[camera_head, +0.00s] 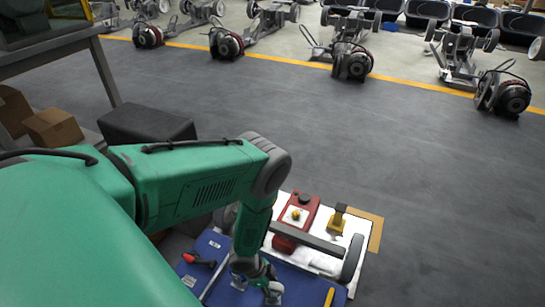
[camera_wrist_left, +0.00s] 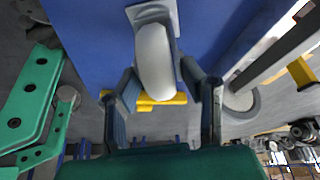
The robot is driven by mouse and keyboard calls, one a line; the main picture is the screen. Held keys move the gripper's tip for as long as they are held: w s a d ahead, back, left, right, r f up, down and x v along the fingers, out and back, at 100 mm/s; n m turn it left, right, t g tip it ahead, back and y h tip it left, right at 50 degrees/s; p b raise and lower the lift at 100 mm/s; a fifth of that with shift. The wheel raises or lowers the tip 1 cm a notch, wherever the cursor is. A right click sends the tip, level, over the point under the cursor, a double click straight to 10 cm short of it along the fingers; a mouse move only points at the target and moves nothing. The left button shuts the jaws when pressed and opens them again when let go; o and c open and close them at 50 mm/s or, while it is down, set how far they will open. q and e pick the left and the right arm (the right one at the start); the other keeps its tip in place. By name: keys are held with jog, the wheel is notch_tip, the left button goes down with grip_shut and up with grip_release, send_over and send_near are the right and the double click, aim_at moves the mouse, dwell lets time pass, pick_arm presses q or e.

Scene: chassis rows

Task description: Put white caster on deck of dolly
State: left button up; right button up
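The white caster (camera_wrist_left: 155,60), a pale wheel on a grey plate, shows in the left wrist view against a blue surface (camera_wrist_left: 95,30). My left gripper (camera_wrist_left: 160,80) has its two fingers apart, one on each side of the wheel; firm contact is not visible. In the head view the gripper (camera_head: 258,273) points down over the blue surface (camera_head: 300,285), with the caster (camera_head: 274,293) partly hidden at its tips. A white platform (camera_head: 322,267), which may be the dolly's deck, lies beyond the blue surface. My right gripper is out of view.
A red box (camera_head: 295,222) and a yellow-and-black item (camera_head: 338,220) stand on the white platform. A grey bar (camera_head: 308,240) crosses above it. A red-handled tool (camera_head: 198,259) and a yellow piece (camera_head: 329,297) lie on blue. Open floor (camera_head: 430,180) is right.

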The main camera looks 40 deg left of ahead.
pick_arm(q)
jog(key=o, duration=0.4)
jog(key=shift+a+f, duration=0.15)
jog(key=shift+a, duration=0.1)
jog(key=p+v, duration=0.5)
jog(key=v, duration=0.7)
jog(key=shift+r+p, duration=0.25)
jog(key=shift+p, duration=0.15)
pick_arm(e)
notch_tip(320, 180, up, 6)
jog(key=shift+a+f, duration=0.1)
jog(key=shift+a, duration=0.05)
pick_arm(q)
jog(key=shift+f, duration=0.1)
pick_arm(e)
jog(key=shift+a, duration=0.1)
pick_arm(q)
jog(key=shift+s, duration=0.1)
